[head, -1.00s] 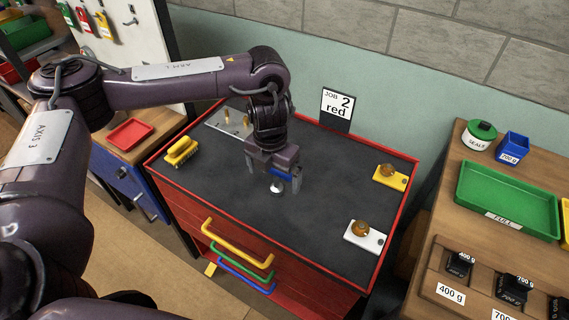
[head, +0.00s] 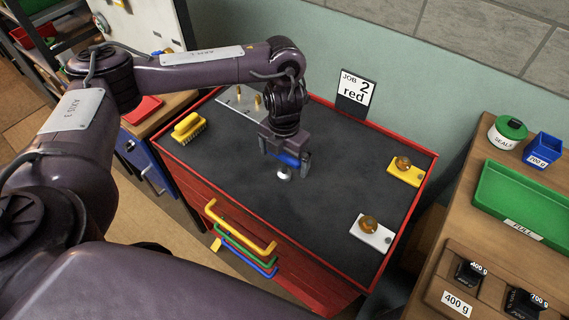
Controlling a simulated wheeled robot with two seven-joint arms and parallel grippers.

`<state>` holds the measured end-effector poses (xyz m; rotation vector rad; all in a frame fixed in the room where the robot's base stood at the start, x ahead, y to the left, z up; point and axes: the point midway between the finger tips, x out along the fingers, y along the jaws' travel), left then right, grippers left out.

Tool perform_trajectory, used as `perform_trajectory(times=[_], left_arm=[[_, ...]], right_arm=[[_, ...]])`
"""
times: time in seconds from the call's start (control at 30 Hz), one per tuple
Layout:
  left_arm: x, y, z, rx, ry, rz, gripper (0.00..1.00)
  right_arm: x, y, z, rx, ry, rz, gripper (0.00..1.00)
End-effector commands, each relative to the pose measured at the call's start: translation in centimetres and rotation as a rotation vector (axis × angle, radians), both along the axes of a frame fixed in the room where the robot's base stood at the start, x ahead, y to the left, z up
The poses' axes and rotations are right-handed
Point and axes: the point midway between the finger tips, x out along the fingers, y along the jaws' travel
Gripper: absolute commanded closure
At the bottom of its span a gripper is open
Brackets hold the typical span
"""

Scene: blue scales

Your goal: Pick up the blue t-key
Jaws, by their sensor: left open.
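The blue t-key (head: 289,160) shows as a blue bar with a round silver part below it, over the middle of the dark cabinet top (head: 250,210). My left gripper (head: 285,160) points down from above and its fingers are open on either side of the blue bar. The fingers and palm hide part of the key. I cannot tell whether a finger touches it. My right gripper is not in view.
A "2 red" sign (head: 356,92) stands behind.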

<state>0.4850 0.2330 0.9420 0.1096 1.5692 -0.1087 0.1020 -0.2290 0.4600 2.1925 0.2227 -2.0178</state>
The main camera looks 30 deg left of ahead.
Motion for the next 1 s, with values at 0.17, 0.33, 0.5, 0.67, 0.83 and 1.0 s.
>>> perform_trajectory(times=[0.17,0.33,0.5,0.67,0.83,1.0], left_arm=[[0.0,-0.1,-1.9,-0.002,0.001,0.000,0.00],[0.1,0.0,-2.0,0.000,-0.001,0.000,0.00],[0.1,0.0,-1.9,0.000,-0.001,0.000,0.09],[0.1,0.0,-1.9,0.000,-0.001,0.000,0.30],[0.1,0.0,-1.9,0.000,-0.002,0.000,0.41],[0.1,0.0,-1.8,0.000,-0.002,0.000,0.41]], right_arm=[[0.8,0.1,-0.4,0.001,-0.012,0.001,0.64],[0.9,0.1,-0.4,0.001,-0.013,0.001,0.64],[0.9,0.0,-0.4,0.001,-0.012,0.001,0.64],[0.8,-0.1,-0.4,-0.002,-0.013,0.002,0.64],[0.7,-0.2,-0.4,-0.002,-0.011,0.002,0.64],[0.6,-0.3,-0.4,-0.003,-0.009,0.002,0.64]])
